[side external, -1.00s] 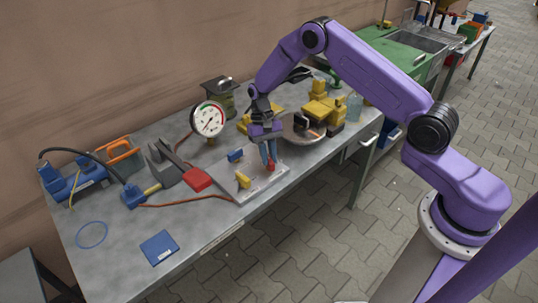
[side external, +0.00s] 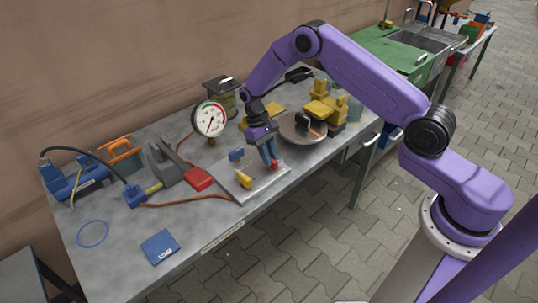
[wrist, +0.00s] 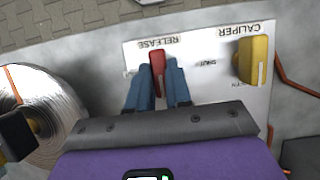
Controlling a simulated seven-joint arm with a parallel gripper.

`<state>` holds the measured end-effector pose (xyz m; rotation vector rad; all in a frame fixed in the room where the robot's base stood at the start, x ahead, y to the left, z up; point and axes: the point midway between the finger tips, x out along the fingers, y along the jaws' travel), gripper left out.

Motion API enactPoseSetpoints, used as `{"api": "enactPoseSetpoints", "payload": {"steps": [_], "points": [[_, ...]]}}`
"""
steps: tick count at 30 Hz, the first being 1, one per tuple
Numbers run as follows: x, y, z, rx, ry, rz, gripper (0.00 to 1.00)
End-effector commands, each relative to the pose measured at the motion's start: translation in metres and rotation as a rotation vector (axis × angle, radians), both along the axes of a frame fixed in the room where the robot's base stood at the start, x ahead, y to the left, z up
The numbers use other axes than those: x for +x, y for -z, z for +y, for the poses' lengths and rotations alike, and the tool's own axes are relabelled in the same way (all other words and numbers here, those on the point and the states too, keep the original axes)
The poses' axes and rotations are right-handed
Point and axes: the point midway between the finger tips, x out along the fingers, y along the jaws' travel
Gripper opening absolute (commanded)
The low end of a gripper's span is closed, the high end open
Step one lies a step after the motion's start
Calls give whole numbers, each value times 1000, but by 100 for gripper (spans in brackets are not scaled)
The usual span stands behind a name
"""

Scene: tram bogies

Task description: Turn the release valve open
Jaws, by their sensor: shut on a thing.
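The release valve has a red handle (wrist: 158,68), seen between my finger pads in the wrist view, by the word RELEASE. In the side view the red handle (side external: 274,165) shows at the right of the pale panel (side external: 236,186). My gripper (side external: 269,160) reaches down onto it from above, its blue fingers close to the panel. In the wrist view my gripper (wrist: 163,84) is shut on the red handle, one finger on each side. The handle's lower part is hidden by the gripper, and its open or shut mark cannot be read.
A yellow caliper handle (wrist: 254,60) stands on the same panel, apart from my fingers. A blue block (side external: 237,155) sits at its back edge. A round metal dish (side external: 303,128) is close to the right. A gauge (side external: 209,118) stands behind.

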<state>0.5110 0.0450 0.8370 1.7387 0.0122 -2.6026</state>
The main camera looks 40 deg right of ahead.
Motion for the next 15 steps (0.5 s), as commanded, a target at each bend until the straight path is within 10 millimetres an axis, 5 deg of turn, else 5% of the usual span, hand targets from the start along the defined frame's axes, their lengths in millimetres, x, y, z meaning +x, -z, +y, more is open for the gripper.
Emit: {"api": "enactPoseSetpoints", "payload": {"steps": [5,6,8,15], "points": [[0,0,0,0,-5,0,0],[0,0,0,0,-5,0,22],[0,0,0,0,-4,0,42],[0,0,0,0,-2,0,45]]}}
